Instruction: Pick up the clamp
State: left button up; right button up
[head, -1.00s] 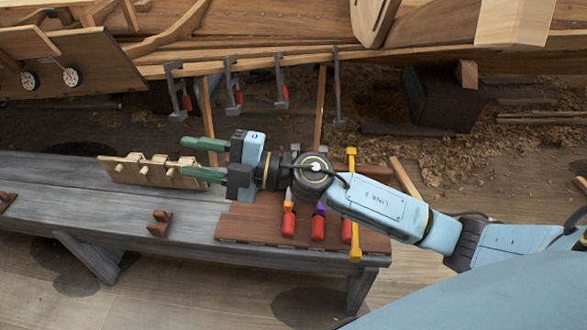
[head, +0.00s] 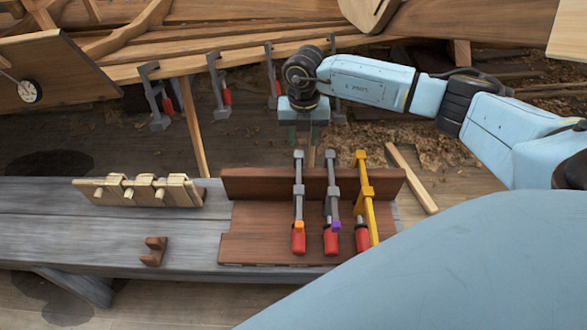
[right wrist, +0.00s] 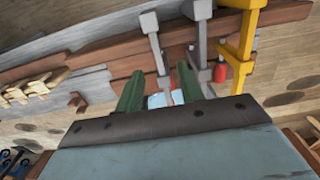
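Three clamps lean on a brown wooden rack on the bench. The left one is a grey clamp with an orange part (head: 299,190), the middle a grey clamp with a purple part (head: 332,190), and the right a yellow clamp (head: 367,200). All have red handles. My right gripper (head: 303,134) points down just behind the clamp tops, its green fingers apart and partly hidden by its body. In the right wrist view, the open fingers (right wrist: 160,90) have a grey clamp (right wrist: 155,45) showing beyond and between them. No hold is visible. My left gripper is out of view.
The wooden rack (head: 270,248) sits on the grey bench (head: 100,225). A pegged wooden block (head: 138,192) and a small brown cradle (head: 153,251) stand to its left. More clamps (head: 219,90) hang along the hull plank behind. Bare bench lies at the left.

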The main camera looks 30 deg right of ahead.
jog(key=b, duration=0.1)
send_over(298, 169)
jog(key=d, duration=0.1)
notch_tip(298, 169, down, 5)
jog(key=shift+s+r, duration=0.1)
jog(key=shift+s, duration=0.05)
jog(key=shift+a+f+b, duration=0.1)
jog(key=shift+f+b, duration=0.2)
jog(key=shift+f, duration=0.7)
jog(key=f, duration=0.1)
jog(key=f+b, duration=0.1)
jog(key=f, duration=0.1)
jog(key=shift+a, duration=0.3)
jog(key=shift+f+b, duration=0.35)
jog(key=shift+f, duration=0.35)
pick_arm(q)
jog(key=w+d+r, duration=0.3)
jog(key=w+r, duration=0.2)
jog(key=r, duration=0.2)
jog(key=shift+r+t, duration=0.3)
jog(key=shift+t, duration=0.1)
pick_arm(e)
grip_shut()
jog(key=shift+w+r, duration=0.15)
jog(key=shift+w, duration=0.05)
